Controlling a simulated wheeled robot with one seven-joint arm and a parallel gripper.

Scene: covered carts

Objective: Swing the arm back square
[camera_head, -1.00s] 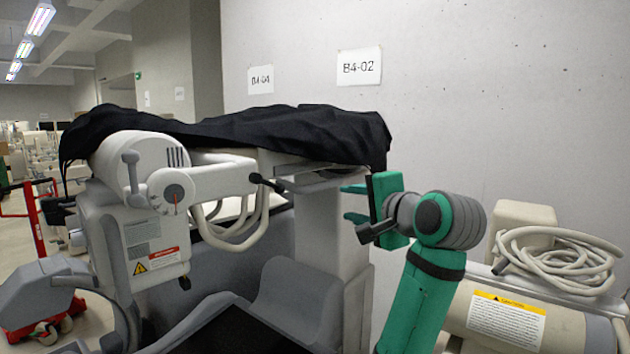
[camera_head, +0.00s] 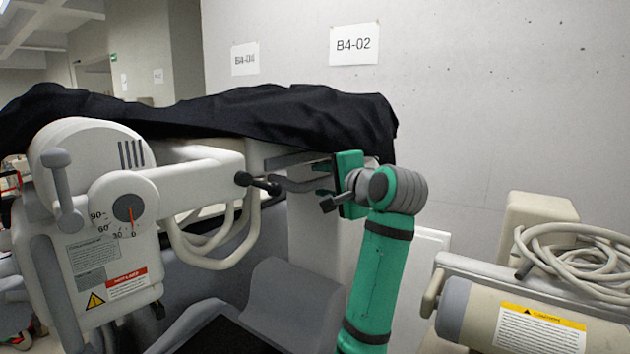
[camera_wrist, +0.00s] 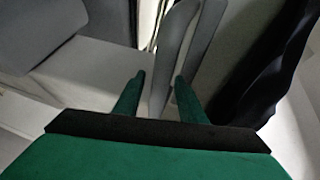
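The cart's pale swing arm (camera_head: 200,182) runs right from a round joint with a dial (camera_head: 130,208). Its red pointer points down, at about the 0 mark of a scale running to 90. A black-ended handle (camera_head: 258,183) sits at the arm's far end. A grey bar (camera_head: 300,185) lies to its right, under the black cover. My green gripper (camera_head: 322,181) is at the right end of this bar. In the wrist view, the fingers (camera_wrist: 158,82) are apart, with a grey bar (camera_wrist: 172,52) between or just beyond their tips. Contact is unclear.
A black cover (camera_head: 270,115) drapes over the cart top, close above my gripper. A hose (camera_head: 215,250) loops below the swing arm. A beige unit (camera_head: 530,315) with a coiled cable (camera_head: 575,255) stands at right. The wall (camera_head: 500,100) is behind.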

